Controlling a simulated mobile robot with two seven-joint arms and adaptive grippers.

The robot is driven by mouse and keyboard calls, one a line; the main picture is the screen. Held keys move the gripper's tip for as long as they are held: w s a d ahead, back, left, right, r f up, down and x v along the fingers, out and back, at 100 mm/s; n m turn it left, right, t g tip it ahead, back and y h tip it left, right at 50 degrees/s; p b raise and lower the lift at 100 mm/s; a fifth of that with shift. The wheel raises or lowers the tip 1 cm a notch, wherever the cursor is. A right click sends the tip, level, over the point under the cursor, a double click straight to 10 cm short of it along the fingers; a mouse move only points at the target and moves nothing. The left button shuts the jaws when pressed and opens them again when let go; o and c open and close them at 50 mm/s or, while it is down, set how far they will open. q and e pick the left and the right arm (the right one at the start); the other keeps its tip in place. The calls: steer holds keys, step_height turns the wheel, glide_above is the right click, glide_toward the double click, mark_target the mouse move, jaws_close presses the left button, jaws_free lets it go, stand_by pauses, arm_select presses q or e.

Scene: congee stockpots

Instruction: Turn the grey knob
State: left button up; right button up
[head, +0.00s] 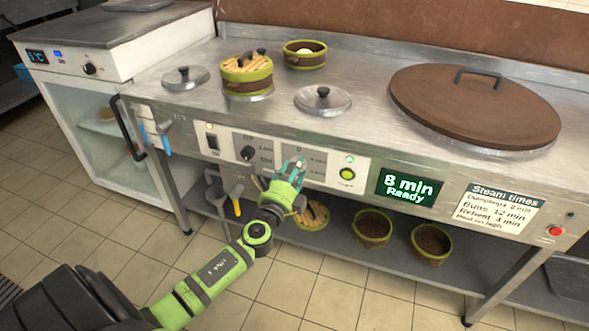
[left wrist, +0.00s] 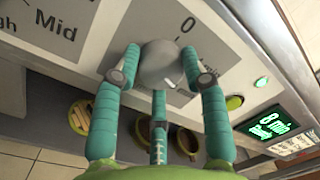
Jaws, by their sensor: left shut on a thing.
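The grey knob (left wrist: 158,63) is a round dial with a small white mark, on a pale panel below a printed "0". In the left wrist view the teal fingers of my left gripper (left wrist: 162,72) close on it from both sides, with a third finger below. In the head view my left gripper (head: 292,166) is at the front panel of the steel counter, and its fingers hide the knob. My right gripper is not in view.
A black knob (head: 248,153) and a lit green button (head: 347,174) flank my gripper. The display (head: 408,187) reads "8 min Ready". Steamer baskets, lids and a big brown lid (head: 475,105) rest on the counter. More baskets sit on the lower shelf (head: 400,262).

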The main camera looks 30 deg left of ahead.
arm_select(q)
steer(key=shift+r+m+p, duration=0.15)
steer(key=shift+m+p, duration=0.15)
steer(key=shift+m, duration=1.3)
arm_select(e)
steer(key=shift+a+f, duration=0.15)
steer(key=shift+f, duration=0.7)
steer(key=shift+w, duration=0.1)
arm_select(q)
steer(key=o, duration=1.1)
steer(key=shift+o, duration=0.2)
steer(key=shift+h, duration=0.3)
steer(key=v, duration=1.2)
